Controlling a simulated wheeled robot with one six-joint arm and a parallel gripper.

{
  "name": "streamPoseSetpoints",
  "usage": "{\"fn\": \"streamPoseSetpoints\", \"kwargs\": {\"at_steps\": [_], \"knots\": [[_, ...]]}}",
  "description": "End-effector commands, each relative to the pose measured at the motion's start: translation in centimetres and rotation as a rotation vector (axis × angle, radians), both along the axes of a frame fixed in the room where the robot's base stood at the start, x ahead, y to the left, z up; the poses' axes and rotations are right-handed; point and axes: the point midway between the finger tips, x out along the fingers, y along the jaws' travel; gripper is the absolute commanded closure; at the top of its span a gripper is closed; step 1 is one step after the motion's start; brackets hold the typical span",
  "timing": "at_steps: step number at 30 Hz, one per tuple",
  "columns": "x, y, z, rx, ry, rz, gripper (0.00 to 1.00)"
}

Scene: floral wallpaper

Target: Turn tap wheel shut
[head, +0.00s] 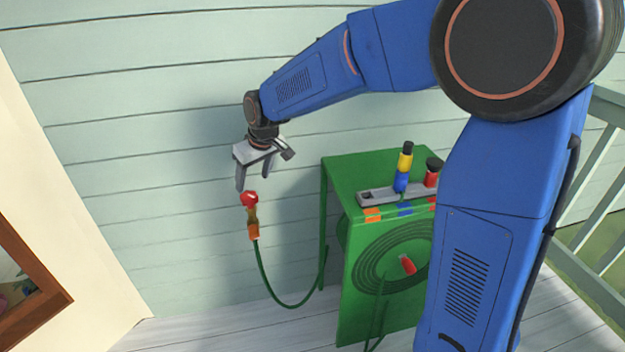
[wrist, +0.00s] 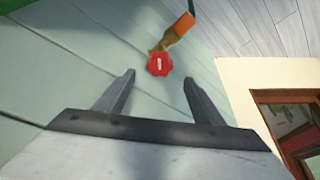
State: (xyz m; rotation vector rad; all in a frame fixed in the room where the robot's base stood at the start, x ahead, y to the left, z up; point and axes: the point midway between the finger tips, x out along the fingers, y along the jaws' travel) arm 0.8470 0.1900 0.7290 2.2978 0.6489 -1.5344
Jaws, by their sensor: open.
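The red tap wheel (head: 249,198) sits on top of a brass tap (head: 252,215) by the pale green plank wall. In the wrist view the red wheel (wrist: 160,64) shows a white mark and lies just beyond the fingertips, centred between them. My gripper (head: 255,180) is open and empty, just above the wheel in the head view; its two fingers also show in the wrist view (wrist: 160,77). An orange connector (head: 253,232) is on the tap's lower end, with a green hose (head: 275,290) hanging from it. The tap's wall mount is hard to make out.
A green hose reel box (head: 345,175) stands to the right, with a grey tray (head: 385,194) on top holding a yellow and blue nozzle (head: 403,168) and a red and black piece (head: 433,172). A railing is at far right. The wall left of the tap is clear.

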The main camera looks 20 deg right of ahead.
Motion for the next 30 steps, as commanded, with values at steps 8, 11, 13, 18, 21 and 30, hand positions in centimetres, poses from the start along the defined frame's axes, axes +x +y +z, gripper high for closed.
{"fn": "streamPoseSetpoints", "kwargs": {"at_steps": [8,11,13,18,21,30], "knots": [[-1.5,-0.9,4.3,0.001,-0.002,0.0,0.38],[-2.0,-1.2,5.8,0.001,-0.002,0.0,0.38],[-2.4,-1.4,6.8,0.001,-0.002,0.0,0.38],[-3.8,-2.2,8.6,-0.02,-0.007,0.035,0.38],[-5.1,-3.1,8.8,-0.067,-0.022,0.114,0.38],[-9.1,-5.8,9.2,-0.205,-0.059,0.346,0.38]]}}
